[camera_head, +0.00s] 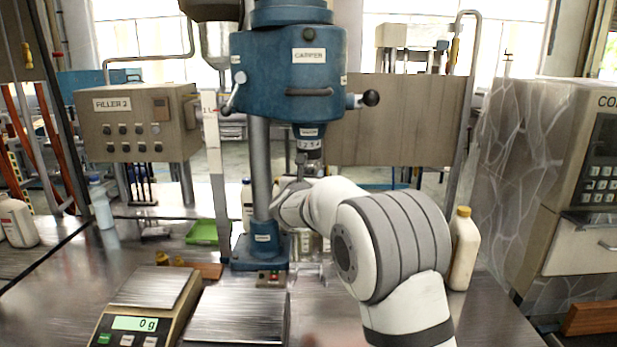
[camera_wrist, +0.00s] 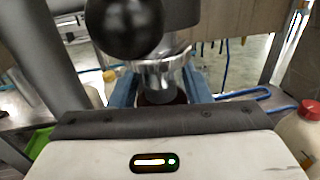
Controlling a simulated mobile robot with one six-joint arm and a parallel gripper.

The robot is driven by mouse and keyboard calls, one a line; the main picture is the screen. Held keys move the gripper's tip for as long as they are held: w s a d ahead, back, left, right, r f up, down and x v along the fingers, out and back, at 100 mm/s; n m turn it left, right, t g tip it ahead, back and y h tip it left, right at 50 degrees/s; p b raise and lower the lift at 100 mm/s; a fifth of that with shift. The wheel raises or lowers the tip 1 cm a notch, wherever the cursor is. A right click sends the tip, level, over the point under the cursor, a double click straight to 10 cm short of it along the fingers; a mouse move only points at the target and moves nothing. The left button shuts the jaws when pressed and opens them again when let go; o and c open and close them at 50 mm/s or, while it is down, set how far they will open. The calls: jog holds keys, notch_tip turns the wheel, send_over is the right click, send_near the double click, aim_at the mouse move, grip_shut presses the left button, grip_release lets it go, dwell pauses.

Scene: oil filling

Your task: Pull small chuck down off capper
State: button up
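The blue capper (camera_head: 288,75) stands on a column in the middle of the head view. Its spindle end hangs below the head, with a numbered collar (camera_head: 308,143). In the wrist view the small chuck (camera_wrist: 162,75) is a shiny metal cup with a dark lower part, upright under the spindle. My gripper (camera_wrist: 160,95) has its blue fingers on either side of the chuck, seemingly pressed against it. In the head view my arm largely hides the gripper and chuck. The chuck appears to be still up at the spindle; the exact joint is hidden.
The capper's black lever knob (camera_wrist: 125,25) looms close above my gripper in the wrist view; it also shows in the head view (camera_head: 371,98). The capper column (camera_head: 261,170) is at left. A yellow-capped bottle (camera_head: 463,250) stands right of my arm. A scale (camera_head: 145,305) is front left.

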jog(key=c, duration=0.9)
jog(key=o, duration=1.2)
jog(key=shift+o, duration=0.2)
jog(key=shift+f, duration=0.1)
jog(key=shift+f+b, duration=1.35)
jog(key=shift+b, duration=0.05)
jog(key=c, duration=1)
jog(key=shift+f+b, duration=0.25)
jog(key=shift+b, duration=0.05)
